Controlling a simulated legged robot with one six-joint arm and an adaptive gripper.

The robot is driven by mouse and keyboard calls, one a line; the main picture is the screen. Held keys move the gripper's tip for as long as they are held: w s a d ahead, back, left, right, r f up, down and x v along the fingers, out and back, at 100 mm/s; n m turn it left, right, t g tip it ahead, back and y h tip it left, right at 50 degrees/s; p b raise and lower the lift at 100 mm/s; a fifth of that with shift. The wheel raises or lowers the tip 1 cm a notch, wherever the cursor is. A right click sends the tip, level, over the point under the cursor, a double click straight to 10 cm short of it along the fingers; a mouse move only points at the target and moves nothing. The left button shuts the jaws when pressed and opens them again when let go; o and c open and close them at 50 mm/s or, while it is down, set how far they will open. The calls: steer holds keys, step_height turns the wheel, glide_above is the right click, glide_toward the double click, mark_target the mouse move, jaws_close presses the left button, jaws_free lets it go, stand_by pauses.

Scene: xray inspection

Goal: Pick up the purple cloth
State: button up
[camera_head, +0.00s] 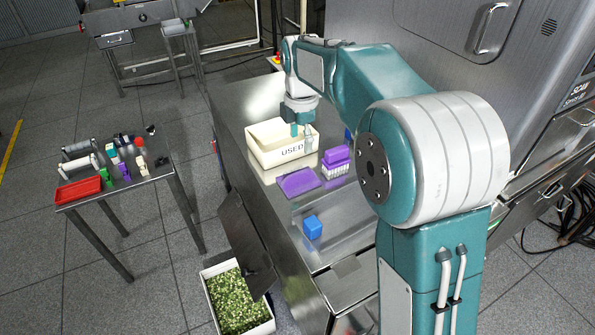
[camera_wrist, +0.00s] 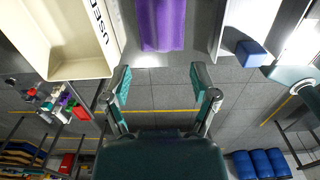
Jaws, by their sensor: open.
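The purple cloth (camera_head: 298,182) lies flat on the metal counter, in front of the USED bin and left of a small box. In the wrist view the purple cloth (camera_wrist: 162,24) is at the top centre, beyond the fingertips and roughly in line with the gap between them. My gripper (camera_head: 301,136) points down by the front part of the USED bin, behind the cloth in the head view. In the wrist view my gripper (camera_wrist: 160,80) has its fingers spread with nothing between them. It is apart from the cloth.
The cream USED bin (camera_head: 269,155) stands on the metal counter (camera_head: 236,110). A small box with a purple top (camera_head: 336,156) is right of the cloth. A blue cube (camera_head: 312,227) sits nearer the front. A side table (camera_head: 150,182) at left holds a red tray and bottles.

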mark_target(298, 172)
step_height(298, 172, down, 5)
steer(key=shift+f, duration=0.15)
steer(key=f, duration=0.5)
steer(key=shift+s+a+f, duration=0.15)
steer(key=shift+a+f, duration=0.15)
steer(key=c, duration=1)
